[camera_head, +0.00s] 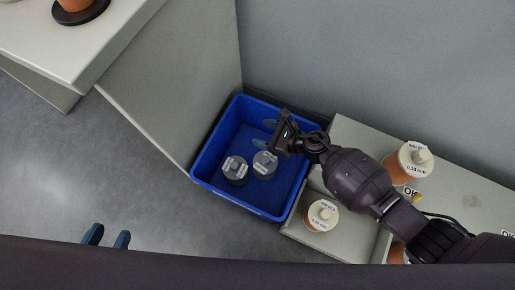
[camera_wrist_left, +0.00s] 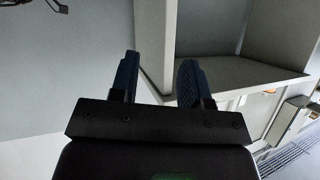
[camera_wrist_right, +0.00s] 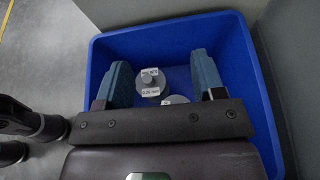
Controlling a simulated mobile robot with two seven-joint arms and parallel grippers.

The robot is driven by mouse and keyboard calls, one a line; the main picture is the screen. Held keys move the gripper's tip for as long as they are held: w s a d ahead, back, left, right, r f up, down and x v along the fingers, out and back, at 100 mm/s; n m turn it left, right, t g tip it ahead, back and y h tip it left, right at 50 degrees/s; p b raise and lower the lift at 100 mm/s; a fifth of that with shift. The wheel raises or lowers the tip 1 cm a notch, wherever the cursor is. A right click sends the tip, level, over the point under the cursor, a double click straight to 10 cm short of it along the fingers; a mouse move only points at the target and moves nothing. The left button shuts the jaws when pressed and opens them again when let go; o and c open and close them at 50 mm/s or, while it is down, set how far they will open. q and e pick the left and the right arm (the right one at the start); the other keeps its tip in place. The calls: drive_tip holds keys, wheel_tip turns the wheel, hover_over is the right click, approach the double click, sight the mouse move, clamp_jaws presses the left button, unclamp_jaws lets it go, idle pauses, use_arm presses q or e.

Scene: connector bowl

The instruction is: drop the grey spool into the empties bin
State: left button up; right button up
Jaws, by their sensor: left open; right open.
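The blue bin (camera_head: 205,163) stands on the floor between the cabinets and also fills much of the right wrist view (camera_wrist_right: 262,100). Two grey spools lie inside it: one on the left (camera_head: 235,170) and one beside it (camera_head: 264,163). In the right wrist view one grey spool (camera_wrist_right: 150,84) shows its label and the other (camera_wrist_right: 174,99) is partly hidden by my gripper. My right gripper (camera_head: 267,133) is open and empty above the bin, fingers pointing into it (camera_wrist_right: 162,75). My left gripper (camera_head: 107,236) is open and empty, low at the left, away from the bin (camera_wrist_left: 158,75).
A grey bench (camera_head: 345,135) right of the bin carries copper-coloured spools with pale tops, one at the back (camera_head: 412,162) and one at the front (camera_head: 322,215). A grey counter (camera_head: 60,40) stands at the upper left, with another copper-coloured object (camera_head: 78,8). Open floor lies left of the bin.

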drive_tip(key=p+v, duration=0.2)
drive_tip(key=v, duration=0.8)
drive_tip(key=shift+d+r, duration=0.15)
drive_tip(key=shift+d, duration=0.15)
drive_tip(key=shift+s, duration=0.1)
